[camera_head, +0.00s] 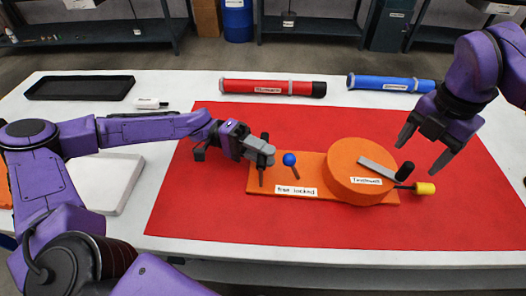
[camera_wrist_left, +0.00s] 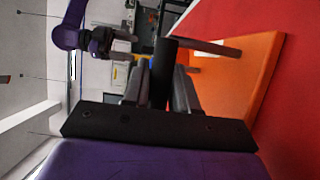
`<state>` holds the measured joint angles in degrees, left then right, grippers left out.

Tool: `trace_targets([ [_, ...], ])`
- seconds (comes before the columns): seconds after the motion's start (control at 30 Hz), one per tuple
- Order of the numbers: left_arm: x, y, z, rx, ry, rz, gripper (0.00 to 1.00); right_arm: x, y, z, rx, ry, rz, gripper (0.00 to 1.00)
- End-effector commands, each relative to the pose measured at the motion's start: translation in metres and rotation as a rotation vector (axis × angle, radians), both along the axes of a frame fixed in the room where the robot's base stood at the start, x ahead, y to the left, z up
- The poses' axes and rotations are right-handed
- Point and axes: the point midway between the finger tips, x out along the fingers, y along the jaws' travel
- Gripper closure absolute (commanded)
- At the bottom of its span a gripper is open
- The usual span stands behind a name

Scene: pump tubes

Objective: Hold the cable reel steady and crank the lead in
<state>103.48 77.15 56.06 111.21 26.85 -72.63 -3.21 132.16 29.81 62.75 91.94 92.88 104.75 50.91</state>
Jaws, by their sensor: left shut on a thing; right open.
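The orange cable reel (camera_head: 345,165) is a round drum on the right part of an orange base board (camera_head: 316,166). A grey crank arm (camera_head: 377,169) with a black knob (camera_head: 405,170) lies across its top. The yellow-ended lead (camera_head: 424,188) sticks out at the right. A blue-ball lever (camera_head: 289,159) leans left above a "free locked" label. My left gripper (camera_head: 263,157) is shut on a black upright post at the board's left end; the post (camera_wrist_left: 164,70) shows between the fingers in the left wrist view. My right gripper (camera_head: 421,151) is open and empty above the knob, fingers pointing down.
A red mat (camera_head: 220,210) lies under the reel. A red tube (camera_head: 270,87) and a blue tube (camera_head: 385,82) lie behind it. A black tray (camera_head: 80,88) and a white tray (camera_head: 107,180) are at the left. The mat's front part is clear.

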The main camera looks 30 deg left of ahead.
Motion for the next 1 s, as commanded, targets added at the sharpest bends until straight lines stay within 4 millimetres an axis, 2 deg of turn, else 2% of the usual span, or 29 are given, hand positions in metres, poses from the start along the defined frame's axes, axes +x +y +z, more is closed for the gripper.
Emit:
trace_targets([
  [0.17, 0.001, 0.001, 0.000, 0.000, 0.001, 0.004, 1.00, 0.000, 0.000, 0.001, 0.000, 0.000, 0.000, 0.28],
  [0.2, 0.001, 0.001, 0.000, 0.000, 0.001, 0.004, 1.00, 0.000, 0.000, 0.001, 0.000, 0.000, 0.000, 0.34],
  [0.23, 0.001, 0.001, 0.000, 0.000, 0.001, 0.004, 1.00, 0.000, 0.000, 0.001, 0.000, -0.002, 0.000, 0.36],
  [0.33, 0.001, 0.001, 0.000, 0.000, 0.001, 0.004, 1.00, 0.002, 0.001, 0.015, -0.011, -0.032, 0.013, 0.36],
  [0.47, 0.001, 0.001, 0.000, 0.000, 0.001, 0.004, 1.00, 0.002, 0.001, 0.024, -0.014, -0.031, 0.270, 0.36],
  [0.7, 0.001, 0.001, 0.000, 0.000, 0.001, 0.003, 1.00, 0.001, 0.001, 0.030, -0.005, -0.011, 0.871, 0.36],
  [0.83, 0.001, 0.001, 0.000, 0.000, 0.001, 0.003, 1.00, 0.000, 0.001, 0.031, 0.003, -0.006, 1.068, 0.36],
  [1.0, 0.001, 0.001, 0.000, 0.000, 0.001, 0.003, 1.00, 0.000, 0.001, 0.025, 0.003, -0.004, 1.148, 0.36],
])
